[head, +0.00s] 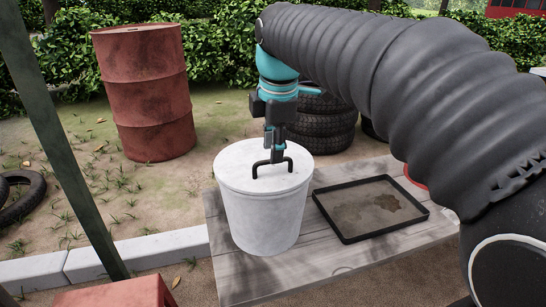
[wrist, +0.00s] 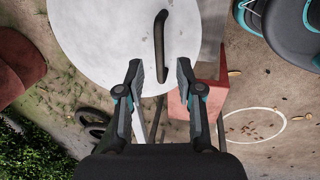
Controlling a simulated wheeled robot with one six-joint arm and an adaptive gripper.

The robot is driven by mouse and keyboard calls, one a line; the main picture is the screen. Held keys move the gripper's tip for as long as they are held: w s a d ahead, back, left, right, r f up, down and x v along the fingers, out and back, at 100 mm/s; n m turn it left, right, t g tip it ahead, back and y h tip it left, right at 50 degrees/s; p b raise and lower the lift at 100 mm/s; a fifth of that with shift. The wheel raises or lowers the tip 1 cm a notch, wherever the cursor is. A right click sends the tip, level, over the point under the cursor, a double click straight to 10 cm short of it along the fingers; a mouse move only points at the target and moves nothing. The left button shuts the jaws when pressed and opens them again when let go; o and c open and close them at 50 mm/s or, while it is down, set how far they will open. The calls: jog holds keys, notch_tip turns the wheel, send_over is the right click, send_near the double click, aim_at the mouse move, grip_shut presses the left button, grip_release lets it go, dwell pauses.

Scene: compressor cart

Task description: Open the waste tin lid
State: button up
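The white waste tin (head: 262,215) stands on a grey wooden deck. Its round white lid (head: 240,175) lies flat on top, closed. A dark bar handle (head: 288,163) rises from the lid. In the wrist view the lid (wrist: 100,45) fills the upper left, with the handle (wrist: 160,40) running up and down the picture. My gripper (head: 275,152) is above the lid at the handle, pointing down. In the wrist view my gripper (wrist: 160,68) has its two fingers apart, with the handle's near end in line with the gap. I cannot tell whether they touch it.
A shallow black tray (head: 348,234) with brown stains lies on the deck (head: 290,275) to the right of the tin. Stacked tyres (head: 325,130) stand behind. A rusty red drum (head: 148,95) stands at the back left. A red box-like thing (head: 115,292) is at the front left.

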jog(key=shift+w+f, duration=0.2)
jog(key=shift+f, duration=0.8)
grip_shut()
jog(key=shift+r, duration=0.1)
